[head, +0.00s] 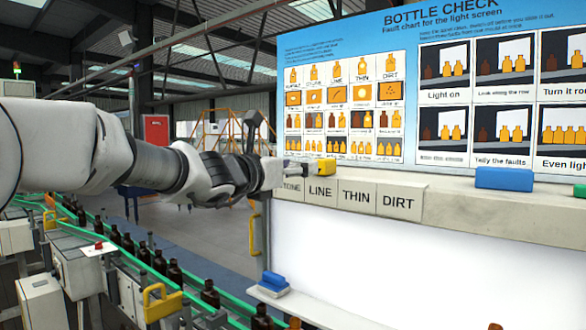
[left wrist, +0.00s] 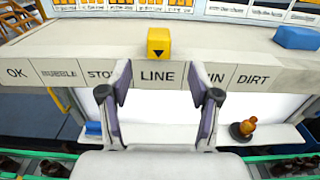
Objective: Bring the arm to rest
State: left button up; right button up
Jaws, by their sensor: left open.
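My left arm reaches in from the left in the head view, its gripper (head: 290,172) at the ledge with the fault labels. In the left wrist view the gripper (left wrist: 158,82) is open, its two fingers apart with nothing between them. A yellow block (head: 326,167) with a dark triangle sits on the ledge above the LINE label; it also shows just beyond the fingertips in the left wrist view (left wrist: 158,43). It is apart from the fingers in that view. My right gripper is not in view.
A blue block (head: 504,178) lies on the ledge (head: 450,205) at the right. Below is a bright white screen (head: 360,265), with a blue object (head: 274,281) on a low shelf. Dark bottles (head: 160,262) line a green-railed conveyor at the lower left. A bottle chart (head: 430,30) stands behind.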

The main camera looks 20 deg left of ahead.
pick_arm(q)
jog(key=shift+s+a+f, duration=0.1)
jog(key=shift+s+f, duration=0.05)
jog(key=shift+s, duration=0.15)
